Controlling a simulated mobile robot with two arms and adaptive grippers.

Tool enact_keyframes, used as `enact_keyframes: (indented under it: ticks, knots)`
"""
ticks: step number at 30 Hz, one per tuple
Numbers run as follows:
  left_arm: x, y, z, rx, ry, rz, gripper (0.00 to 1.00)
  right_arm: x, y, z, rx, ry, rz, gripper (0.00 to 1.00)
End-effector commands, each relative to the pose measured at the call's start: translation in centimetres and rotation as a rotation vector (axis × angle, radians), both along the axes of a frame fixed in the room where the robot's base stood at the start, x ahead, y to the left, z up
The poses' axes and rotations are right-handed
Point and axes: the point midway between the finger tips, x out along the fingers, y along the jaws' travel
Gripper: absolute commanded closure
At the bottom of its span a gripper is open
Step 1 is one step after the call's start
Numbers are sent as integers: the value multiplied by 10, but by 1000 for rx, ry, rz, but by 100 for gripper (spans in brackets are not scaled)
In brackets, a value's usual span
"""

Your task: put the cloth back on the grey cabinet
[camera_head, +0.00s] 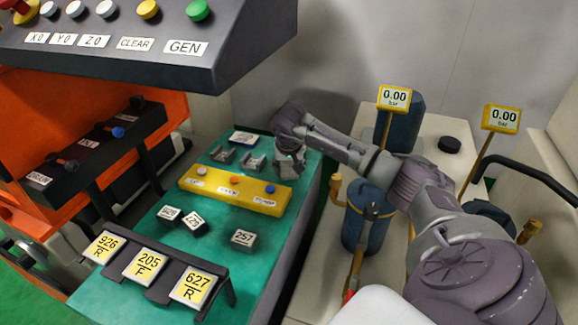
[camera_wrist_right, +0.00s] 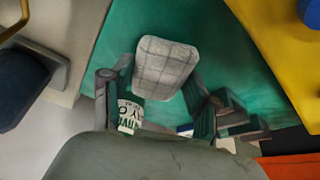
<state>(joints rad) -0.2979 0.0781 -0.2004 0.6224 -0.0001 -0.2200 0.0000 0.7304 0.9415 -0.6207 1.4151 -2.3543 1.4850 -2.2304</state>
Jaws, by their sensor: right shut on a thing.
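A pale grey cloth pad with a grid pattern (camera_wrist_right: 165,68) shows in the right wrist view between the fingers of my right gripper. In the head view my right gripper (camera_head: 291,160) is over the far right part of the teal-topped bench (camera_head: 215,266), shut on the cloth. The cloth cannot be made out in the head view. My left gripper is not in view. A pale cabinet top (camera_head: 330,275) with filter housings stands to the right of the bench. I cannot tell whether it is the grey cabinet.
A yellow button bar (camera_head: 235,190), small blocks (camera_head: 243,238) and a rack of numbered plates (camera_head: 145,265) stand on the teal bench. A control panel (camera_head: 150,45) overhangs at upper left.

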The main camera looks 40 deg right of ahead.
Motion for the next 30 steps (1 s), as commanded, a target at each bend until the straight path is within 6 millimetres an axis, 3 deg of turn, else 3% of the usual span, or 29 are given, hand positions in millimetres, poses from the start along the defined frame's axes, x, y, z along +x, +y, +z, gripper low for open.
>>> enact_keyframes:
  ticks: [2,3,7,20,30]
  knots:
    - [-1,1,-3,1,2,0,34,0,0,-3,0,0,0,73]
    - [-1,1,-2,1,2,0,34,0,0,-2,1,-1,0,36]
    - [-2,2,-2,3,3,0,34,0,0,-2,0,0,0,16]
    - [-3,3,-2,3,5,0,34,-1,2,6,0,-2,2,16]
    - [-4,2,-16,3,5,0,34,-19,18,70,-2,-6,2,16]
